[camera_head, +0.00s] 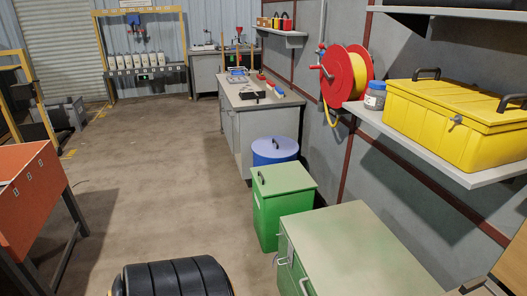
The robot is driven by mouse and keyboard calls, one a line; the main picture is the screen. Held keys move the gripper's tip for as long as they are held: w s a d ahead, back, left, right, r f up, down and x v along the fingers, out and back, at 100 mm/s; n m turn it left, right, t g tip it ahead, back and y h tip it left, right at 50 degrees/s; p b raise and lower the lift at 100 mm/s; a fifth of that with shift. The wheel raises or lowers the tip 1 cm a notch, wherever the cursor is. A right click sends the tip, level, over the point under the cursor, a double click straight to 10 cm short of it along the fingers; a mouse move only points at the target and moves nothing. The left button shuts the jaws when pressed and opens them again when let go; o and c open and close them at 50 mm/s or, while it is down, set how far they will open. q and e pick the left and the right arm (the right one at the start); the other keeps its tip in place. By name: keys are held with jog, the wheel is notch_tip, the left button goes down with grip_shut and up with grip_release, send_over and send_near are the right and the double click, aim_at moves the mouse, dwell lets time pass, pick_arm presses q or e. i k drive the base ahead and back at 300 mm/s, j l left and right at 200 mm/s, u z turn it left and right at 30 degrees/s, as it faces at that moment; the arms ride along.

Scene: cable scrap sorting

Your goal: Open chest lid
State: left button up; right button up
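A green chest (283,205) stands on the floor right of centre. Its flat lid (285,178) is closed and has a dark handle (261,177) near the left edge. A yellow chest (452,135) sits on the wall shelf at the right. Its lid (462,100) is also closed, with dark handles on top and a metal latch (455,120) on the front. I cannot tell from the view which one the task means. Neither of my grippers is in view.
A green cabinet (352,250) stands in front of the green chest, and a blue lidded bin (275,150) behind it. An orange bin (26,190) is at left. A black ribbed object (175,278) is at the bottom edge. The middle floor is clear.

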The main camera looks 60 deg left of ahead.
aim_at(344, 249)
jog(key=u, duration=1.55)
jog(key=z, duration=0.45)
jog(key=j+z, duration=1.25)
jog(key=k+j, duration=0.1)
jog(key=j, duration=0.25)
jog(key=k+j+z, duration=0.1)
jog(key=j, duration=0.3)
jog(key=k+j, duration=0.1)
jog(key=j, duration=0.25)
jog(key=k+j+z, duration=0.1)
jog(key=j, duration=0.25)
